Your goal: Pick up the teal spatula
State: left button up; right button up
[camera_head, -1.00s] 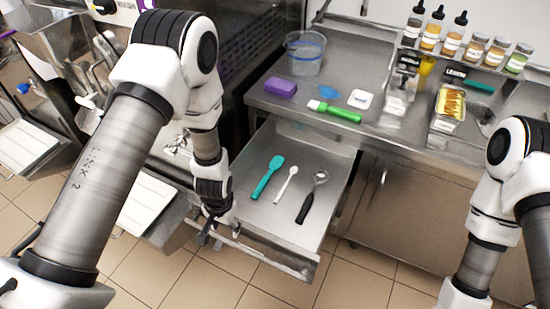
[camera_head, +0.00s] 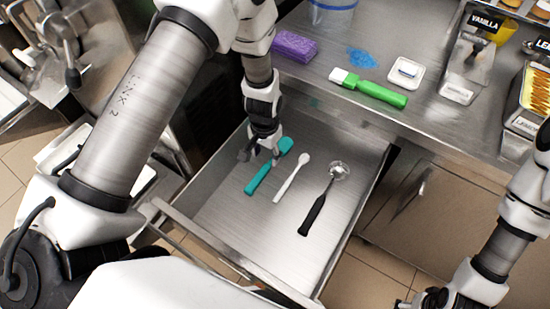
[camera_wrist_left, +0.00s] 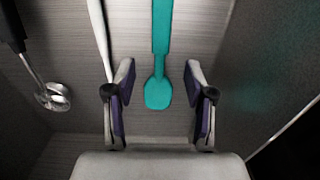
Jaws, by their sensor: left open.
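The teal spatula (camera_head: 263,173) lies in the open metal drawer (camera_head: 225,213), at the left of a row of utensils. My left gripper (camera_head: 262,152) is over the spatula's head end and hides part of it. In the left wrist view the spatula (camera_wrist_left: 159,60) runs down from the top edge, with its head (camera_wrist_left: 158,93) between the two fingers. My left gripper (camera_wrist_left: 159,105) is open and empty there, with purple pads on either side of the head. My right arm shows at the right edge; its gripper (camera_head: 425,300) is at the bottom, partly cut off.
A white spoon (camera_head: 291,178) lies close beside the spatula, near one finger in the wrist view. A black-handled scoop (camera_head: 318,205) lies further right. The counter above holds a purple sponge (camera_head: 294,46) and a green brush (camera_head: 375,93). Drawer walls surround the utensils.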

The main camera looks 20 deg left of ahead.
aim_at(264, 169)
pick_arm(q)
jog(key=shift+s+f, duration=0.6)
jog(key=shift+s, duration=0.2)
jog(key=f, duration=0.4)
jog(key=shift+w+a+f+p, duration=0.15)
jog(key=shift+w+f+p, duration=0.15)
jog(key=shift+f, duration=0.1)
jog(key=shift+s+r, duration=0.1)
jog(key=shift+c, duration=1.4)
grip_shut()
jog(key=shift+r, duration=0.1)
